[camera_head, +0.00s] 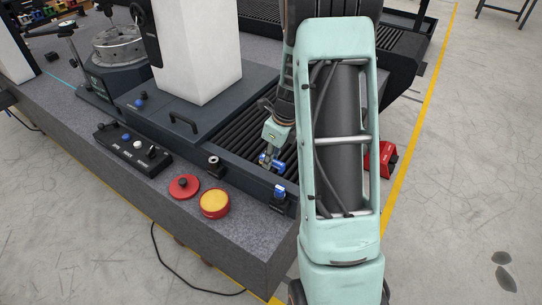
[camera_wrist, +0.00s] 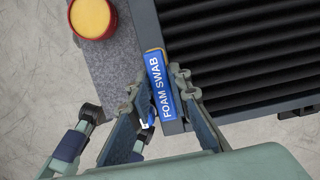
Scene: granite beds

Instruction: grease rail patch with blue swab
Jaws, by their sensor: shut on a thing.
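My gripper (camera_head: 268,158) is shut on a blue swab in the head view. In the wrist view the swab's blue body (camera_wrist: 160,88), marked FOAM SWAB, sits between the two fingers (camera_wrist: 158,95), with a thin yellowish edge at its far end. It is over the edge strip beside the black ribbed cover. A round red tin with a yellow top (camera_head: 214,203) stands on the granite ledge; it also shows at the top left of the wrist view (camera_wrist: 92,17). I cannot make out a rail patch in either view.
A small blue-topped holder (camera_head: 280,196) is at the bed's front corner. A red disc with a dark knob (camera_head: 184,187) and a black switch box (camera_head: 132,147) lie on the ledge. A white column (camera_head: 198,50) rises behind. A red box (camera_head: 382,158) is beyond my arm.

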